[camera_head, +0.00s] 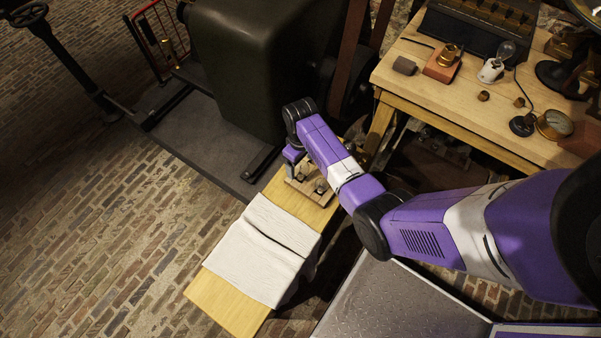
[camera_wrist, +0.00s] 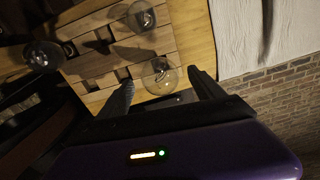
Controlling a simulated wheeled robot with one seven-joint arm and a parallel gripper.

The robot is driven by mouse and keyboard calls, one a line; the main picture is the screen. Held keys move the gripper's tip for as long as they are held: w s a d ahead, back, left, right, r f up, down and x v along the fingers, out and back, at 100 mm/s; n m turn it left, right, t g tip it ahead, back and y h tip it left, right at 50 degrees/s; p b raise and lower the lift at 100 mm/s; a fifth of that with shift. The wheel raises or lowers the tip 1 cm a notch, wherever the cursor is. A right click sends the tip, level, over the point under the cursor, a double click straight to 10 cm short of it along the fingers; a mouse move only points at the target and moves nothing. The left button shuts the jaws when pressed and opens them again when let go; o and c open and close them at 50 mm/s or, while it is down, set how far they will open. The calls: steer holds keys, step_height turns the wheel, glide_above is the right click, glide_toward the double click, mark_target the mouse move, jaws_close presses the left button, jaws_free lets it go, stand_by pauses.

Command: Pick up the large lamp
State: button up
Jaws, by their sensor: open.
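In the wrist view, a clear round glass lamp (camera_wrist: 160,74) stands between the fingertips of my open gripper (camera_wrist: 162,88), over a slatted wooden block (camera_wrist: 98,62). A second glass lamp (camera_wrist: 140,17) stands farther up on the block, and a darker-looking one (camera_wrist: 43,55) is at its left edge. I cannot tell for sure which lamp is largest, as their distances differ. In the head view, the block (camera_head: 309,190) sits on a narrow wooden bench, with my arm above it. My fingers are mostly hidden there.
A white cloth (camera_head: 255,250) covers part of the bench (camera_head: 228,298) beside the block. A large dark machine (camera_head: 245,65) stands just behind. A worktable (camera_head: 455,85) at the upper right carries a bulb in a white holder (camera_head: 495,68) and other instruments. Brick floor lies left.

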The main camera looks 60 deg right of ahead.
steer(key=shift+c, duration=0.5)
steer(key=c, duration=1.5)
steer(key=shift+c, duration=0.2)
steer(key=shift+r, duration=0.15)
